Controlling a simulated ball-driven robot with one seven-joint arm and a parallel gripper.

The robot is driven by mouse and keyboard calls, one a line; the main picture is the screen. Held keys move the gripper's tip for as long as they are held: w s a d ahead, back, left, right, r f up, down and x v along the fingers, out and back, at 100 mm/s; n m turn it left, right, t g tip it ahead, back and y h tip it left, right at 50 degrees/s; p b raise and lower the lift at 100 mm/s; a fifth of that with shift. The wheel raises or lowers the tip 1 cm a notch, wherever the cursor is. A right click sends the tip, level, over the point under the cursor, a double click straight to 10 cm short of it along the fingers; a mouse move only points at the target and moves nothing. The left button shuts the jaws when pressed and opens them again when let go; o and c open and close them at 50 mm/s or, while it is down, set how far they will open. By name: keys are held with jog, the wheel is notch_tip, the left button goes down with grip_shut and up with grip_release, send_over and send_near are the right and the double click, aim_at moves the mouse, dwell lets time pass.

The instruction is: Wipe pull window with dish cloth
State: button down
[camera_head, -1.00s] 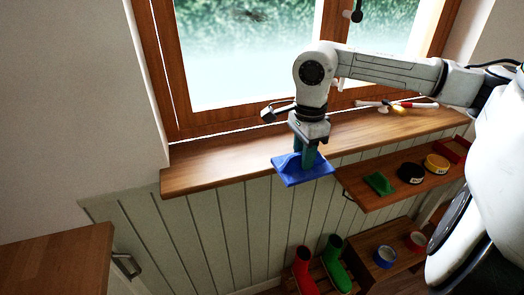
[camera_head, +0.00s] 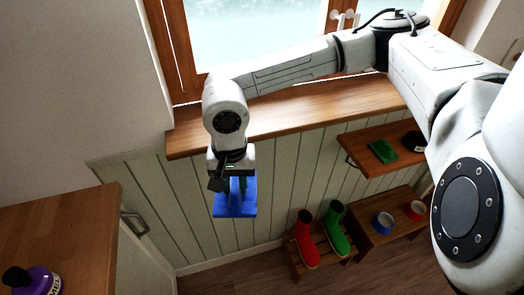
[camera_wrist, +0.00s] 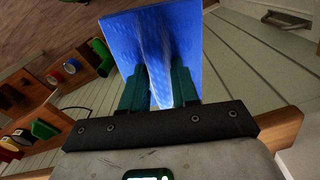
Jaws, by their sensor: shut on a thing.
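A blue dish cloth (camera_head: 236,204) is held in my gripper (camera_head: 238,186) in front of the panelled wall, below the windowsill's level in the head view. In the wrist view the cloth (camera_wrist: 157,50) stands out flat between the two green fingers of my gripper (camera_wrist: 160,88), which are shut on it. The wooden-framed window (camera_head: 258,28) is at the top of the head view, behind my arm. Its upper part is cut off, and my arm covers some of it. The cloth is apart from the window.
The wooden sill (camera_head: 290,109) runs under the window. Red (camera_head: 306,240) and green boots (camera_head: 336,229) stand on a low rack. A wooden counter (camera_head: 62,230) at left has a purple bottle (camera_head: 38,281).

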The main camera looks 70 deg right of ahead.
jog(key=w+a+f+n, duration=0.5)
jog(key=a+n, duration=0.1)
jog(key=a, duration=0.2)
jog(key=w+a+f+n, duration=0.4)
jog(key=w+a+n, duration=0.2)
jog(key=a+n, duration=0.1)
jog(key=shift+a+f, duration=0.35)
jog(key=shift+a, duration=0.15)
